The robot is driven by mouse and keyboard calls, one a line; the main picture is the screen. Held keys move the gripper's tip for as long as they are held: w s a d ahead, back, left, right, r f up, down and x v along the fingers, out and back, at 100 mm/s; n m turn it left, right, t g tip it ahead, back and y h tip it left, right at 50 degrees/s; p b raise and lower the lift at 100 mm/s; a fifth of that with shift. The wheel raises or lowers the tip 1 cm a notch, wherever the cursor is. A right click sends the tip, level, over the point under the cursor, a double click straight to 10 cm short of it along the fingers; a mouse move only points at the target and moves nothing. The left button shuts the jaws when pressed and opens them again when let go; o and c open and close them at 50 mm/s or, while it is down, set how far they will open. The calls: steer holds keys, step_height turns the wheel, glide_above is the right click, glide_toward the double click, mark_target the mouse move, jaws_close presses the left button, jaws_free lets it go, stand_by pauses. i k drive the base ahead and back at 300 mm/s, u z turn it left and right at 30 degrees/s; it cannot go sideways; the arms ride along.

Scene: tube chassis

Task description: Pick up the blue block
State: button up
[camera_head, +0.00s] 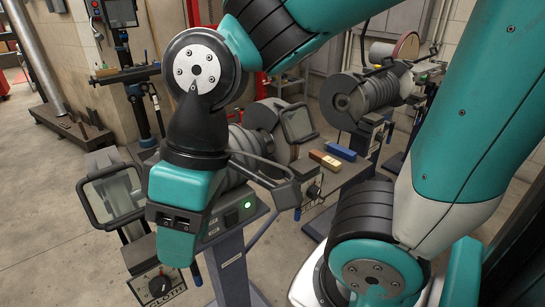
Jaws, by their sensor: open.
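The blue block (341,152) is a small, long block lying on a flat surface right of the middle, beyond the nearest grinder. My gripper (178,245) is at the end of my teal and black arm, left of the middle and pointing down. It is open and well apart from the block, nearer the camera and to its left in the picture. Its fingertips are hard to make out from this side. Nothing shows held in it.
A brown and tan block (325,160) lies close beside the blue block. A pedestal grinder (240,145) with clear shields stands behind and beside my gripper. Another grinder (365,95) stands behind the blocks. Concrete floor (45,230) is open at the left.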

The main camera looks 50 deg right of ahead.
mark_target(349, 155)
steer(key=u, duration=0.4)
steer(key=k, duration=0.95)
steer(key=z, duration=0.95)
steer(key=i, duration=0.5)
